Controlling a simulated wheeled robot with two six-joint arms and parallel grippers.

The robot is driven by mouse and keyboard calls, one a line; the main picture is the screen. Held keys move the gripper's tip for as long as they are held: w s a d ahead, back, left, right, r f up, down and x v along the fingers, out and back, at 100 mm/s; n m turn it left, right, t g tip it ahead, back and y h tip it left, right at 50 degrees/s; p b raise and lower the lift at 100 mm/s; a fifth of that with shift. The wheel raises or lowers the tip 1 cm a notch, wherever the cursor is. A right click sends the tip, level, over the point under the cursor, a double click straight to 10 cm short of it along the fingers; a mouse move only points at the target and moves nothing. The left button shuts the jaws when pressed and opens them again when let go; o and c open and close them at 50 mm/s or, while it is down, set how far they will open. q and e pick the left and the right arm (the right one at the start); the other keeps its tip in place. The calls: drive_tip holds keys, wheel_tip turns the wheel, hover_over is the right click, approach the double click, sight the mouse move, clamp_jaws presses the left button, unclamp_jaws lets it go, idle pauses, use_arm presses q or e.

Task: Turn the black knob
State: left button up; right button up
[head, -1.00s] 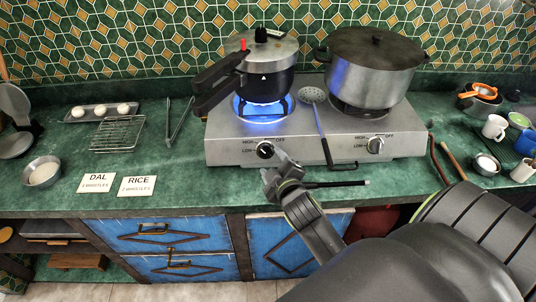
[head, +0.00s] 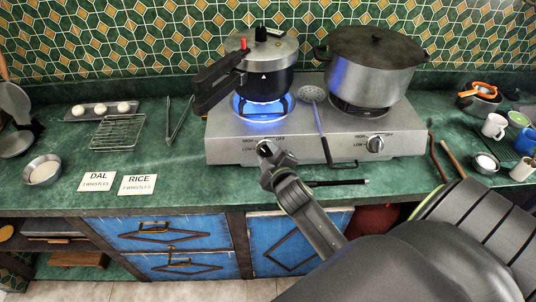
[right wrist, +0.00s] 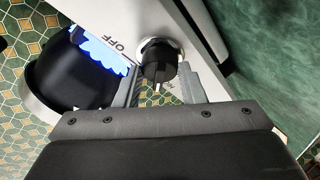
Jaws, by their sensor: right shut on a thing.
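The black knob (head: 263,147) is on the front panel of the steel gas hotplate (head: 221,152), below the left burner. My right gripper (head: 267,156) is at this knob in the head view and hides most of it. In the right wrist view the black knob (right wrist: 158,62) is between the two fingers of my right gripper (right wrist: 160,80), which is shut on it. A white mark shows on the knob's face. A blue flame (head: 262,108) burns under the pressure cooker (head: 265,85). My left gripper is not in view.
A large lidded pot (head: 372,75) stands on the right burner, above a second knob (head: 375,144). A slotted spoon (head: 318,115) lies across the hotplate between the burners. A black-handled tool (head: 338,183) lies at the counter's front.

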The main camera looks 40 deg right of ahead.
drive_tip(key=shift+f+m+h+b, duration=0.2)
drive_tip(key=shift+m+h+b, duration=0.1)
drive_tip(key=shift+m+b, duration=0.35)
drive_tip(key=shift+c, duration=0.4)
drive_tip(key=m+h+b, duration=0.1)
drive_tip(key=m+b, duration=0.1)
drive_tip(key=m+h+b, duration=0.1)
drive_tip(key=m+b, duration=0.3)
drive_tip(key=shift+a+f+m+h, duration=0.1)
drive_tip(key=shift+a+m+h, duration=0.15)
drive_tip(key=shift+h, duration=0.15)
drive_tip(key=shift+w+r+m+g+h+b, duration=0.15)
drive_tip(key=shift+m+h+b, duration=0.15)
drive_tip(key=shift+m+b, duration=0.45)
drive_tip(key=shift+s+r+m+g+h+b, duration=0.15)
drive_tip(key=shift+m+h+b, duration=0.15)
drive_tip(key=shift+m+b, duration=0.4)
drive_tip(key=shift+w+f+m, duration=0.1)
drive_tip(key=shift+m, duration=0.15)
drive_tip(key=o, duration=1)
